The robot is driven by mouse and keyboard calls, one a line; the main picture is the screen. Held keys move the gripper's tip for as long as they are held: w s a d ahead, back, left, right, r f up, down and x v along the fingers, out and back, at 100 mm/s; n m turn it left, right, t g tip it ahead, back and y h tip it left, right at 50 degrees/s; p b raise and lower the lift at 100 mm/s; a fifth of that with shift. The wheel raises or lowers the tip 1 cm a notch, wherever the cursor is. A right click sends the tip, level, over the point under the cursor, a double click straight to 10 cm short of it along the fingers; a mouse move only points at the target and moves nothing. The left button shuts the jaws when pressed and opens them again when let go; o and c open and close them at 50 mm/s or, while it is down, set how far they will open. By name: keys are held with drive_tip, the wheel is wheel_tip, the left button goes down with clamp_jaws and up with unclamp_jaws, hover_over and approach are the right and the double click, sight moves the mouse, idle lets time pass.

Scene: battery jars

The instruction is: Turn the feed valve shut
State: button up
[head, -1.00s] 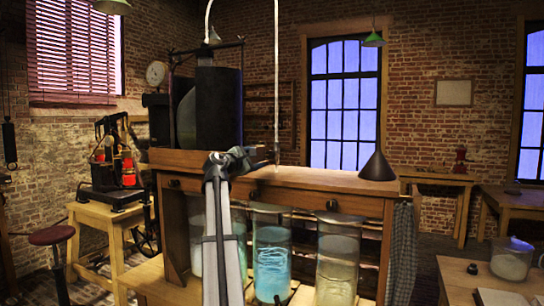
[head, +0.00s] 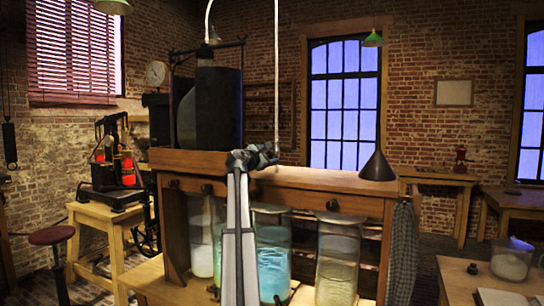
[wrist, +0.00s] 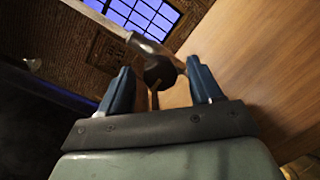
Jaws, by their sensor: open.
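A pale feed pipe (head: 276,80) hangs down to just above the wooden bench top. In the wrist view a dark round fitting (wrist: 160,70) with a small brass-coloured lever sits at the end of a grey metal tube (wrist: 146,45); it looks like the feed valve. My gripper (head: 268,153) is at the pipe's lower end and covers most of the valve in the head view. In the wrist view my gripper (wrist: 158,66) is open, with one blue finger on each side of the dark fitting. I cannot tell whether either finger touches it.
The bench (head: 320,180) has a dark cone (head: 377,167) at its right. A black drum-like apparatus (head: 215,105) stands behind left. Several glass jars (head: 338,265) stand on the lower shelf. The bench top between the pipe and the cone is clear.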

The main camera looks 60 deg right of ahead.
sight(269, 155)
drive_tip(key=shift+s+d, duration=0.15)
drive_tip(key=shift+d, duration=1.45)
drive_tip(key=c, duration=1)
drive_tip(key=shift+c, duration=0.2)
drive_tip(key=shift+m, duration=0.4)
drive_tip(key=m, duration=0.2)
drive_tip(key=shift+m, duration=0.3)
drive_tip(key=shift+f+m+y, duration=0.15)
drive_tip(key=shift+m+y, duration=0.25)
drive_tip(key=shift+m, duration=1.4)
drive_tip(key=shift+a, duration=0.1)
